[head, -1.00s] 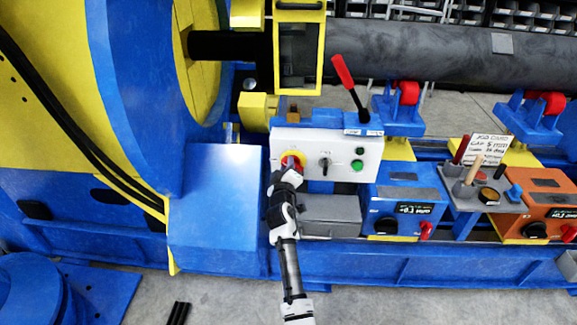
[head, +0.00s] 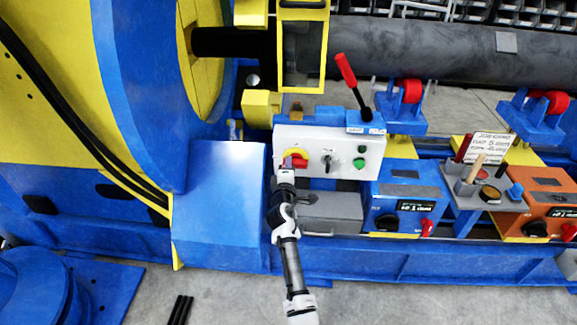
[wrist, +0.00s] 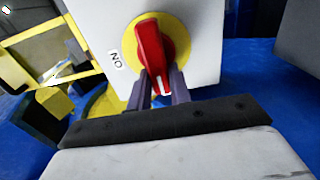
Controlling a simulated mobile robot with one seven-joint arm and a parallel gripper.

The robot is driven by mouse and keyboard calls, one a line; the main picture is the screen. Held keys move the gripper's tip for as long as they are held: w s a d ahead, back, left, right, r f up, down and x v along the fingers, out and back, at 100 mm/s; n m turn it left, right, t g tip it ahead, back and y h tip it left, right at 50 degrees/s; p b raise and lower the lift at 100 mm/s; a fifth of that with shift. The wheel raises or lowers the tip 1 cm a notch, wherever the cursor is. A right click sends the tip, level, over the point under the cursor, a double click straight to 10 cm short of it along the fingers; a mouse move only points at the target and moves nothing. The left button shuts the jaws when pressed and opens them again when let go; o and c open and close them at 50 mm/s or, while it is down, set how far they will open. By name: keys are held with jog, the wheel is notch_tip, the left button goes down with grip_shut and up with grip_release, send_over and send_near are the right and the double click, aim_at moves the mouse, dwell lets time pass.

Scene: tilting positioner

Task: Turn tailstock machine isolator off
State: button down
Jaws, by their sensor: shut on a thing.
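The isolator is a red rotary handle (wrist: 150,42) on a yellow round plate (wrist: 127,42), fixed to a white control box face. In the wrist view the handle stands nearly upright, slightly tilted, with a white mark at its lower end. An "ON" label (wrist: 116,60) reads upside down to its left. My gripper (wrist: 162,80) has one finger on each side of the handle's lower end and is shut on it. In the head view my gripper (head: 288,168) partly hides the handle on the white control box (head: 340,142).
A black lever with a red grip (head: 346,69) rises behind the box. A grey box (head: 335,212) lies just below, close to my wrist.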

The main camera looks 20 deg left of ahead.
dwell(0.5)
jog(key=c, duration=1.3)
grip_release()
jog(key=v, duration=1.3)
jog(key=shift+s+d, duration=0.1)
jog(key=shift+s, duration=0.3)
